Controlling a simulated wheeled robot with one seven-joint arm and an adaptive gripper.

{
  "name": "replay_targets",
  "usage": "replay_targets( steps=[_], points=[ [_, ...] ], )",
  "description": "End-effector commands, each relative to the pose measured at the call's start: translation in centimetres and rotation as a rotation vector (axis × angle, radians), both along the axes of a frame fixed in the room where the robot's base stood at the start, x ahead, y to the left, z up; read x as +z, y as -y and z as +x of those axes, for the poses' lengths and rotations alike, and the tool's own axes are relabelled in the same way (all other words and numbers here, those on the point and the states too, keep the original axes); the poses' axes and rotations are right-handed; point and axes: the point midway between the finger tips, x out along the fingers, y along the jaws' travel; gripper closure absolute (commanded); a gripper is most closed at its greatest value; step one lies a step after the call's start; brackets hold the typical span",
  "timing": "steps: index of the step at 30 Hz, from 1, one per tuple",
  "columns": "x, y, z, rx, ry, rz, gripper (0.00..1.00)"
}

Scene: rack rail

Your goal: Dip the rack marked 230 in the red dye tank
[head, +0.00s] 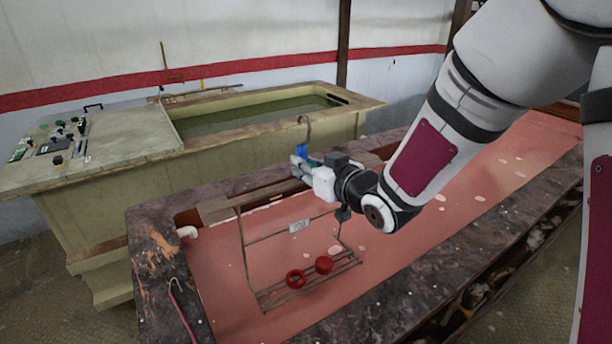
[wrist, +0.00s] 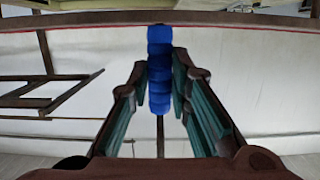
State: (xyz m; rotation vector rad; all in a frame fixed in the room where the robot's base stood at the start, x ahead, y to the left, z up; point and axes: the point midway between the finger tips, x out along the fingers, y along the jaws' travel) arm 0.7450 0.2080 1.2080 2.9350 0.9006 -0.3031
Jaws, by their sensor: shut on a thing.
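My gripper (head: 304,163) is shut on the blue grip (head: 301,151) of a wire rack's hanger, with a curved hook above it. The blue grip also shows upright between the fingers in the wrist view (wrist: 159,68). The thin metal rack (head: 264,296) hangs below my gripper. It carries a small pale tag (head: 299,226) whose digits are too small to read surely. Two red round pieces sit on its lower bars. The red dye tank (head: 162,262) has a dark, stained rim and pinkish-red liquid. The rack is over this liquid, its bottom bars visible; contact is unclear.
A pale yellow-green tank (head: 230,157) with murky green liquid stands behind, with a control panel (head: 55,143) at its left. A thin red hooked rod (head: 182,313) lies on the red tank's left rim. A white spout (head: 187,232) sits inside that tank's left end.

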Motion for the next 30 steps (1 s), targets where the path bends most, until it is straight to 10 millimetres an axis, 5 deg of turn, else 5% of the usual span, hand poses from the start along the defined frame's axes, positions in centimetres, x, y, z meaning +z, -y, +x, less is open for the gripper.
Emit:
replay_targets(
  steps=[18,30],
  points=[
    [7.8,0.1,-0.3,0.001,0.005,0.003,1.0],
    [8.7,0.1,-0.1,0.001,0.003,0.002,1.0]
  ],
)
